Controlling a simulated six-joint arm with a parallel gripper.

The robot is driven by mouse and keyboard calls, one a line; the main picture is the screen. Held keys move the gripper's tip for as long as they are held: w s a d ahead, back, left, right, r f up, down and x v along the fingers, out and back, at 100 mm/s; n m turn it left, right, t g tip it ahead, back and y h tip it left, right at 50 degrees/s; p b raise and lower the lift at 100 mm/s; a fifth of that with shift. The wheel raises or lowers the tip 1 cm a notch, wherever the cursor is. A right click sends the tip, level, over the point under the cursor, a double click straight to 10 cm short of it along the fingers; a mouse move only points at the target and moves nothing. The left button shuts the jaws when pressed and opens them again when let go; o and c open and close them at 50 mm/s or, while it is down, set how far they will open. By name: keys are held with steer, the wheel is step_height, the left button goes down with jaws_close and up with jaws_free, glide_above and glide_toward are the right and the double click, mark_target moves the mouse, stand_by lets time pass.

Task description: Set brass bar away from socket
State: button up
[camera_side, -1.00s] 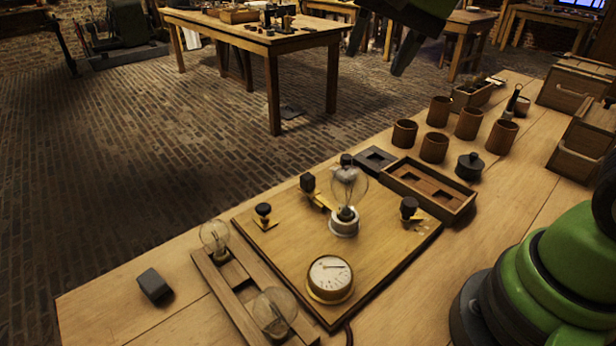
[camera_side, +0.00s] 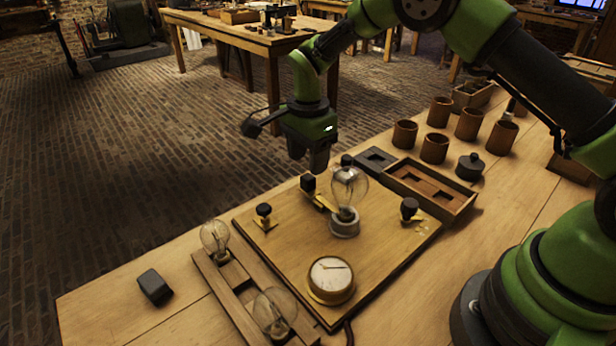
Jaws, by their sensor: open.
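The brass bar (camera_side: 320,201) lies on the wooden board (camera_side: 290,258), running from beside a black-knobbed post (camera_side: 308,184) toward the foot of the glass bulb.
A round gauge (camera_side: 331,279) and other black-knobbed posts stand on the board. A rack with two bulbs (camera_side: 240,290) lies front left, near a dark block (camera_side: 154,287). A compartment tray (camera_side: 450,207), brown jars (camera_side: 435,147) and a dark lidded pot (camera_side: 469,167) stand right.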

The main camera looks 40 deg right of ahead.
mark_target(308, 177)
step_height(308, 177, down, 5)
steer(key=shift+f, duration=0.15)
